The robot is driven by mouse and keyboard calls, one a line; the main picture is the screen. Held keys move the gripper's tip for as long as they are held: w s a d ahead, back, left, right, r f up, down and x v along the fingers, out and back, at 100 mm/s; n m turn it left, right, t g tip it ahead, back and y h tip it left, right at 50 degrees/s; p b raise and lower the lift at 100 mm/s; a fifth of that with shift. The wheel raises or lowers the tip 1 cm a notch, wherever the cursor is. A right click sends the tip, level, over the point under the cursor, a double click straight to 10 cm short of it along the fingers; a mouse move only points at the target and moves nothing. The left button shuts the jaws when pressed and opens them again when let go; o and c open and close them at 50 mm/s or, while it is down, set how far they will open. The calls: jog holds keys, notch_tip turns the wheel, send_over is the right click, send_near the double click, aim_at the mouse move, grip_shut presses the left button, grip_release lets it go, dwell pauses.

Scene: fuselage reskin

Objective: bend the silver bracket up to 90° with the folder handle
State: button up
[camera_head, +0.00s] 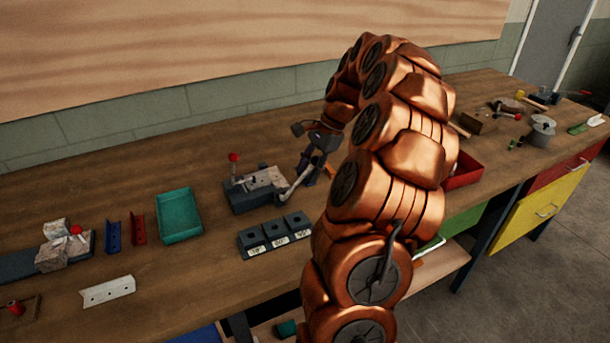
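The folder (243,200) is a dark block on the bench, left of my arm, with a red-knobbed lever (234,170) standing at its left. A flat silver piece with small holes, seemingly the silver bracket (266,178), lies on top of it and looks unbent. A grey rod, seemingly the folder handle (294,185), rises to the right from the folder's right front corner. My gripper (309,172) points down at the rod's upper end. It is small and dark here, so I cannot tell whether its fingers touch or hold the rod.
A block with several angle-labelled sections (275,234) stands in front of the folder. A green tray (180,215), blue bracket (113,237), red bracket (138,228) and pale angled strip (108,291) are to the left. A red tray (464,171) lies right, partly behind my arm.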

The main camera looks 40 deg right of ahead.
jog(key=shift+x, duration=1.3)
jog(key=shift+c, duration=0.4)
grip_shut()
